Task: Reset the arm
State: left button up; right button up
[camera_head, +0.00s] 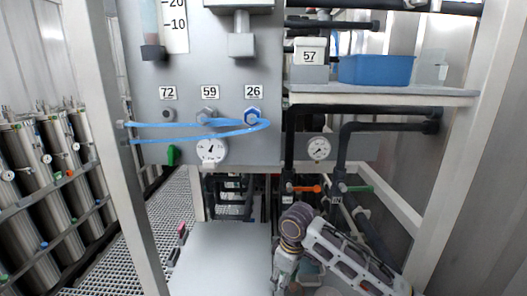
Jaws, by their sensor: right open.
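My right arm comes in from the bottom right, with a white link and a darker, purple-ringed joint. It is folded low in front of the rack, over the right edge of the pale grey surface (215,262). My right gripper (282,284) points down at the bottom edge of the picture, below the joint. It is open; no object shows in it, and its fingertips are small and partly cut off. My left gripper and left arm are not in view.
A grey panel (185,70) carries labels, gauges and a blue hose loop (200,137). A shelf (380,95) holds a blue bin (375,69). Dark pipes with an orange-handled valve (306,188) stand close behind my right arm. Steel vessels (30,180) line the left. Frame posts flank the rack.

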jog(key=shift+s+a+f+m+t+y, duration=0.75)
jog(key=shift+s+f+m+y, duration=0.55)
jog(key=shift+s+f, duration=2.4)
jog(key=s+d+f+m+t+h, duration=0.1)
jog(key=s+d+f+m+h, duration=0.15)
jog(key=s+d, duration=0.55)
jog(key=s+d+f+m+t+h, duration=0.15)
jog(key=s+d+m, duration=0.3)
jog(key=d, duration=0.55)
jog(key=s+f+g, duration=0.1)
jog(key=s+f, duration=0.1)
jog(key=f, duration=1.5)
jog(key=s+f+g, duration=0.1)
jog(key=s+f, duration=0.1)
jog(key=f, duration=1.5)
jog(key=s+d+f, duration=0.2)
jog(key=s+f, duration=0.7)
jog(key=s, duration=0.2)
jog(key=s+d+f+g, duration=0.1)
jog(key=s+d+f, duration=0.1)
jog(key=s+f, duration=0.8)
jog(key=shift+s+n, duration=0.4)
